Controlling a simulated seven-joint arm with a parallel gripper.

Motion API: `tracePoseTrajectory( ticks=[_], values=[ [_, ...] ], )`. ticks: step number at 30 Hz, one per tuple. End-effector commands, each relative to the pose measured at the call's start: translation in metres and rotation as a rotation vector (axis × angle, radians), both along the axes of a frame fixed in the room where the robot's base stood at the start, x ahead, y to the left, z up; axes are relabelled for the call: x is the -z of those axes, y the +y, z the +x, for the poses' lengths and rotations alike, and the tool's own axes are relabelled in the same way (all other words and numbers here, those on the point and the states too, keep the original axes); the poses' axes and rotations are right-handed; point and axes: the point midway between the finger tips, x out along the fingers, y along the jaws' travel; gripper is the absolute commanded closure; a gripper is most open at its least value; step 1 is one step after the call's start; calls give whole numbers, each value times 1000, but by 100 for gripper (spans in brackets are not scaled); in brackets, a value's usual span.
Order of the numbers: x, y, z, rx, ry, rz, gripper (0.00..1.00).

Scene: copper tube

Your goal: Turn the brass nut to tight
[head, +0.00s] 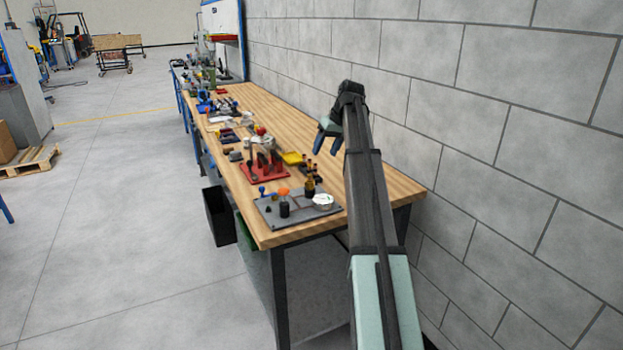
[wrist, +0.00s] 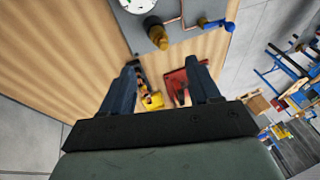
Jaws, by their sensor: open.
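A grey board (head: 272,215) lies on the near end of the wooden workbench and carries a copper tube (wrist: 172,20), thin and bent. A brass fitting (wrist: 157,36) with a dark lower part stands at one end of the tube; in the head view the brass fitting (head: 310,184) is upright and small. I cannot make out the nut's edges or how tight it is. My gripper (wrist: 162,66) is open and empty, with its two dark fingers apart. In the head view my gripper (head: 326,136) hangs above the bench, near the wall and clear of the board.
A white gauge (head: 323,200) and a blue valve handle (head: 262,190) are also on the board. The block wall (head: 480,130) rises close on the right.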

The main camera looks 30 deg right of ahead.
Motion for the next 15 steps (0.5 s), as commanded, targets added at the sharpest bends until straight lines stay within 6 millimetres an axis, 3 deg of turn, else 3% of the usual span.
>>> tracePoseTrajectory(
  ticks=[9, 15],
  values=[
    [-1, -1, 5, -461, -138, -151, 38],
    [-1, -1, 5, -606, -173, -198, 38]
  ],
)
